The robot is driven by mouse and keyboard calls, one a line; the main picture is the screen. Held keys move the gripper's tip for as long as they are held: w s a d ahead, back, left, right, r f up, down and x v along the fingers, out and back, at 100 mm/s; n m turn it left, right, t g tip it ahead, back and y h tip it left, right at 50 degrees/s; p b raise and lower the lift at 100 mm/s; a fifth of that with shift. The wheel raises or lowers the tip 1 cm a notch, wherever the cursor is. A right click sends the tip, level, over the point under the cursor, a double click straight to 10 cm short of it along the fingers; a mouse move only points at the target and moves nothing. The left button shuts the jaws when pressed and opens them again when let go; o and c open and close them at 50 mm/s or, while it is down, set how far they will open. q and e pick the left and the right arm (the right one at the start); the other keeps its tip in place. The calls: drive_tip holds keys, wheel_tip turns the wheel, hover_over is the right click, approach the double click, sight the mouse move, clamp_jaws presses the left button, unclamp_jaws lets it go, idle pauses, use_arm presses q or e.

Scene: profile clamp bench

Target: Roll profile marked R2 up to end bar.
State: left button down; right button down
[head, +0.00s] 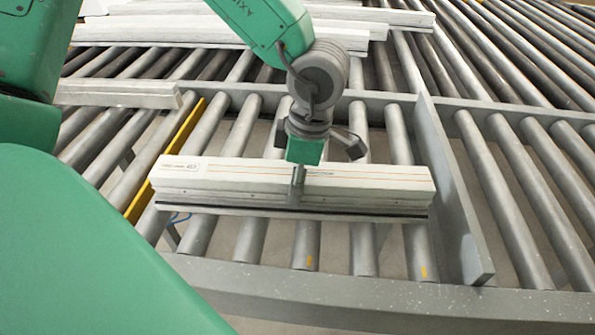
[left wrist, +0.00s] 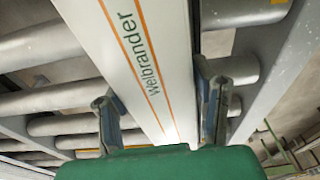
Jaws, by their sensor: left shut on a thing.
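A long white profile (head: 230,178) with thin orange lines lies across the rollers in the head view. I cannot read an R2 mark on it. My left gripper (head: 297,180) reaches down from above and is shut on the profile near its middle. In the left wrist view the gripper (left wrist: 162,108) has one finger on each side of the profile (left wrist: 128,40), which bears the word "Welbrander". The end bar (head: 450,190) is the grey upright plate at the right. The profile's right end is close beside it; I cannot tell whether they touch. My right gripper is not in view.
A yellow strip (head: 165,160) runs between rollers at the left. Another profile (head: 120,93) lies at the back left, and several more (head: 330,35) lie stacked behind. A grey front rail (head: 330,305) borders the rollers. Bare rollers (head: 520,190) lie right of the end bar.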

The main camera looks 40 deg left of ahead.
sight(327, 175)
use_arm(q)
drive_tip(key=shift+s+f+m+p, duration=0.1)
drive_tip(key=shift+m+p, duration=0.3)
drive_tip(key=shift+p, duration=0.1)
idle(0.8)
drive_tip(key=shift+w+d+p, duration=0.55)
drive_tip(key=shift+w+d, duration=0.15)
drive_tip(key=shift+d, duration=0.35)
drive_tip(key=shift+w+d+p, duration=0.5)
drive_tip(key=shift+w+d, duration=0.15)
drive_tip(key=shift+d, duration=0.35)
drive_tip(key=c, duration=0.6)
unclamp_jaws()
drive_tip(key=shift+w+d, duration=0.1)
drive_tip(key=shift+o, duration=0.2)
drive_tip(key=r, duration=0.4)
drive_tip(key=d+r, duration=0.1)
drive_tip(key=r, duration=0.3)
drive_tip(key=w+r, duration=0.1)
drive_tip(key=r, duration=0.2)
drive_tip(key=shift+d+r, duration=0.2)
drive_tip(key=shift+r, duration=0.2)
